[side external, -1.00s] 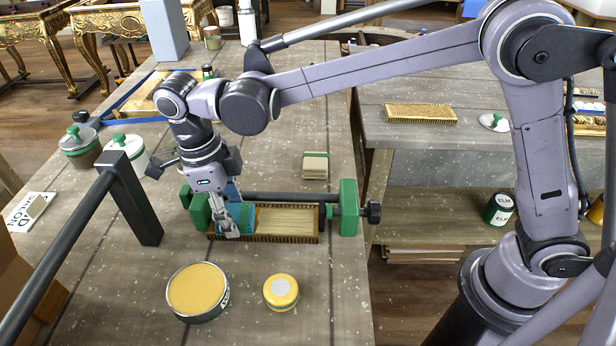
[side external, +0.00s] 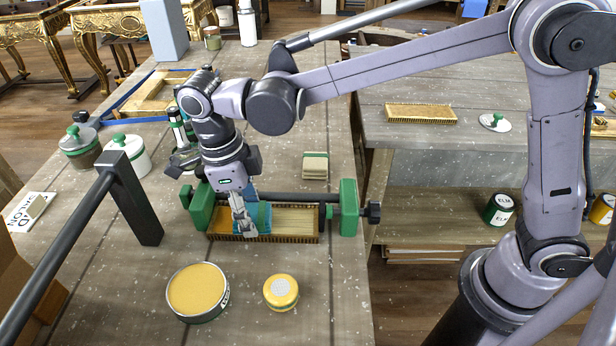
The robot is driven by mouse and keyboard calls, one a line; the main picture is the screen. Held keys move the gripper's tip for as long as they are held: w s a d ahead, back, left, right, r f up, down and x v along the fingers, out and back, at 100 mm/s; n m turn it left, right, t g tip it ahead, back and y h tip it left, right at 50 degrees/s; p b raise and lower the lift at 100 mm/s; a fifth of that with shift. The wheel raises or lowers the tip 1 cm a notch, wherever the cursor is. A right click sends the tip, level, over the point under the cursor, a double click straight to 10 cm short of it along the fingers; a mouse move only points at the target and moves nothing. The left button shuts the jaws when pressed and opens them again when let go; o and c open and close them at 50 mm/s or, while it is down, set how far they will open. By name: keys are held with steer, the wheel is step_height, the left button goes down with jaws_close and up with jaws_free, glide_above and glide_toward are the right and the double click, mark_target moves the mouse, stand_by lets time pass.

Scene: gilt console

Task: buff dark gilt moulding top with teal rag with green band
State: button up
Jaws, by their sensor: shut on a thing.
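The gilt moulding (side external: 295,224) lies on the bench in a green clamp (side external: 348,207), with a ribbed gilt front edge and a paler top. My gripper (side external: 246,230) is over the left half of the moulding, pointing down. It is shut on the teal rag (side external: 264,217), which rests on the moulding top. A green band on the rag cannot be made out. The rag and fingers hide part of the top; bare top shows to the right and a little to the left.
A round tin of yellow material (side external: 197,290) and a smaller yellow-lidded pot (side external: 281,291) stand in front. A dark bar on a post (side external: 133,200) stands at left. Stacked pads (side external: 315,166) lie behind the clamp. Lidded jars (side external: 127,153) stand at back left.

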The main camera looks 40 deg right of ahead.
mark_target(297, 224)
steer(key=shift+s+d, duration=2.75)
steer(key=shift+d, duration=0.05)
steer(key=shift+w+d, duration=0.3)
steer(key=shift+s+a, duration=0.55)
steer(key=shift+a, duration=0.05)
steer(key=shift+w+d, duration=0.6)
steer(key=shift+s+a, duration=0.7)
steer(key=shift+w+d, duration=0.8)
steer(key=shift+s+a, duration=0.8)
steer(key=shift+w, duration=0.65)
steer(key=shift+w+a, duration=3.4)
steer(key=shift+w, duration=0.05)
steer(key=shift+w+d, duration=0.1)
steer(key=shift+w, duration=0.2)
steer(key=shift+w+d, duration=0.25)
steer(key=shift+d, duration=0.05)
steer(key=shift+s+d, duration=1.1)
steer(key=shift+s, duration=0.35)
steer(key=shift+s+d, duration=1.15)
steer(key=shift+s, duration=0.25)
steer(key=shift+s+d, duration=1.1)
steer(key=shift+s, duration=0.35)
step_height(297, 224, up, 8)
